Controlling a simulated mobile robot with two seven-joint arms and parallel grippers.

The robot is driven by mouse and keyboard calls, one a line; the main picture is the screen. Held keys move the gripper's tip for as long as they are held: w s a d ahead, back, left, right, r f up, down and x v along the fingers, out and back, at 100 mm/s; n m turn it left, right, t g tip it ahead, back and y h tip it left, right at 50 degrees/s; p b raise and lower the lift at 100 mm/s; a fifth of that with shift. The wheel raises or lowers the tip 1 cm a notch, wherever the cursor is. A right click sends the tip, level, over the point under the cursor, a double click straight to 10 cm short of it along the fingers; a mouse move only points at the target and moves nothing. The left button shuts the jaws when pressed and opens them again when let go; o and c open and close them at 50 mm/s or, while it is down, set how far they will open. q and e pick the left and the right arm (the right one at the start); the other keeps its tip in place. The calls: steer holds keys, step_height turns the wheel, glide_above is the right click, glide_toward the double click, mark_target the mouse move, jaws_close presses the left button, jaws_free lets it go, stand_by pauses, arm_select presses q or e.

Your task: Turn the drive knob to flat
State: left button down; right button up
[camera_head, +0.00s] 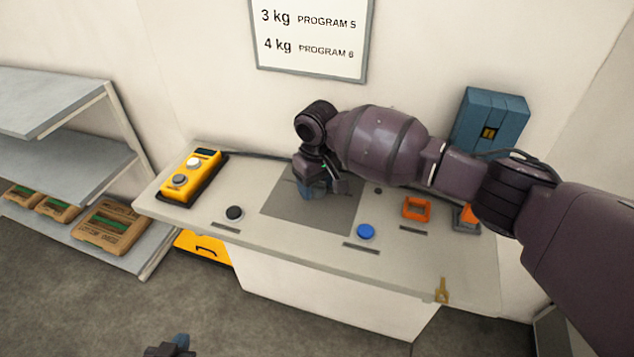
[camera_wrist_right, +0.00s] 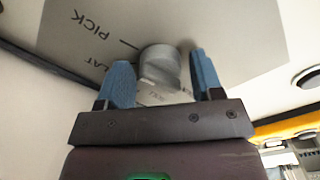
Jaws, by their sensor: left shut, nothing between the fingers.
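The drive knob (camera_wrist_right: 158,62) is a silver cylinder with a raised grip on a grey labelled plate in the right wrist view. The plate reads PICK, with a line towards the knob, and part of FLAT, its start hidden by a finger. A third label below the knob is mostly covered. Which label the knob points to I cannot tell. My right gripper (camera_wrist_right: 162,78) is open, its blue fingers on either side of the knob with gaps. In the head view my right gripper (camera_head: 318,188) hides the knob. My left gripper (camera_head: 181,341) is shut and empty at the bottom edge.
The grey plate (camera_head: 285,217) lies on a bench (camera_head: 300,258). A shelf (camera_head: 80,185) with cartons stands left.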

steer(key=c, duration=0.7)
steer(key=shift+n, duration=0.3)
steer(key=n, duration=0.3)
steer(key=shift+n, duration=2.1)
steer(key=shift+r, duration=0.1)
steer(key=o, duration=0.9)
steer(key=shift+o, duration=0.2)
